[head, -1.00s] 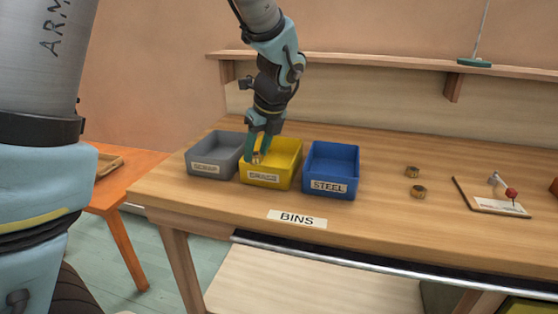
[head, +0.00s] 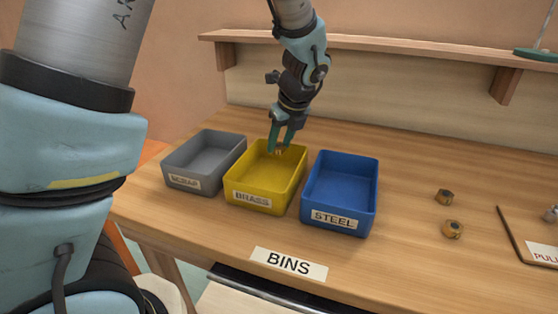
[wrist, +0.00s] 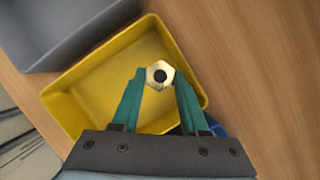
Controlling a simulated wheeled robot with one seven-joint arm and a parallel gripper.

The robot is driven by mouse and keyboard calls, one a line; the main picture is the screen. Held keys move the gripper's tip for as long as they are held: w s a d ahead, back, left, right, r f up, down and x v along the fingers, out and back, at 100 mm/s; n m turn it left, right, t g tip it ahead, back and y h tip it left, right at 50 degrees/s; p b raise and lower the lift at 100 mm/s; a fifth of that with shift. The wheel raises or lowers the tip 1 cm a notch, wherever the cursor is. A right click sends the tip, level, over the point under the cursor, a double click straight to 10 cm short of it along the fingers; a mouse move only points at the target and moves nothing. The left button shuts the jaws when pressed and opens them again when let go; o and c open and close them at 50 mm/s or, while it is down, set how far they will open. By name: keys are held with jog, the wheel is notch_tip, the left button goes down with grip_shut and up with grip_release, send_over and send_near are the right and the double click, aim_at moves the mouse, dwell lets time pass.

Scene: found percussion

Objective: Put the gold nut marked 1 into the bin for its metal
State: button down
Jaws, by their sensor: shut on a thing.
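My gripper (head: 279,150) is shut on a gold nut (wrist: 160,75), which shows between the two green fingertips in the wrist view. No number can be read on this nut. The gripper and nut are over the far part of the yellow bin (head: 262,202), labelled BRASS. In the wrist view the yellow bin (wrist: 88,85) lies below the nut, which looks to be above the bin floor. The blue bin (head: 338,200), labelled STEEL, stands to the right. The grey bin (head: 205,170), labelled SCRAP, stands to the left.
A BINS label (head: 289,264) is at the front edge. A wooden shelf (head: 400,52) runs along the wall behind.

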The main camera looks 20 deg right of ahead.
aim_at(282, 153)
jog(key=shift+f, duration=2.55)
jog(key=shift+f, duration=0.1)
jog(key=c, duration=0.7)
grip_release()
jog(key=a+v, duration=0.1)
jog(key=v, duration=1.1)
jog(key=w+a+f+n+g, duration=0.1)
jog(key=w+a+n, duration=0.1)
jog(key=a+n, duration=0.55)
jog(key=w+a+f+n+g, duration=0.1)
jog(key=w+a+f+n, duration=0.1)
jog(key=a+n, duration=0.5)
jog(key=s+a+f+n, duration=0.1)
jog(key=a+n, duration=0.4)
jog(key=n, duration=0.1)
jog(key=s+a+n, duration=0.1)
jog(key=a+n, duration=0.5)
jog(key=s+a+f+n+g+h, duration=0.1)
jog(key=s+a+n, duration=0.1)
jog(key=a+n, duration=0.4)
jog(key=shift+s+a+f+n+b, duration=0.1)
jog(key=shift+a+f+n+b, duration=0.05)
jog(key=shift+f+n+b, duration=0.2)
